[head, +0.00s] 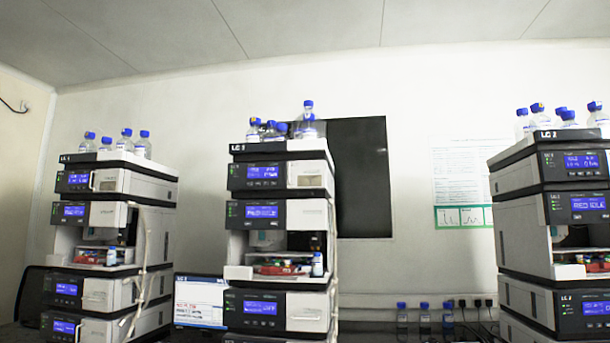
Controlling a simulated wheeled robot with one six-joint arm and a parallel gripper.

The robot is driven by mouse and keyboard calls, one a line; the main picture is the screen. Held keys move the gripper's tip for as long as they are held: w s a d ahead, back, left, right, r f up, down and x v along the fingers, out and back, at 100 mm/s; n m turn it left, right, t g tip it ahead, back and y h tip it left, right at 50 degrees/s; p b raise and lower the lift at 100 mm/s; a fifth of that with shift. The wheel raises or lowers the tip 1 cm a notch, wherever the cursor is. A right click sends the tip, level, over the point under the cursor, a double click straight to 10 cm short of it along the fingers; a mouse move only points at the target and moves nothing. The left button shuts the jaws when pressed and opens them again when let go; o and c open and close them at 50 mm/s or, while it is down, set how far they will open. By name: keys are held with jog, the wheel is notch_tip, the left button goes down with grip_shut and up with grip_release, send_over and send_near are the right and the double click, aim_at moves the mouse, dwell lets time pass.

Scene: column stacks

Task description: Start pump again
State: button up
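Three column stacks stand in a row: a left stack (128,183), a middle stack (312,177) and a right stack (519,183). Each has several white and black modules with blue lit displays. The middle stack's top module display (263,171) and its bottom visible module display (263,307) are lit, but their text is too small to read surely. Small green lights show beside several displays. I cannot tell which module is the pump or whether any pump runs. My gripper is not in view.
Blue-capped bottles (308,125) stand on top of the stacks. More bottles (424,317) and cables are at the back, right of the middle stack. A dark wall panel (361,180) hangs behind.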

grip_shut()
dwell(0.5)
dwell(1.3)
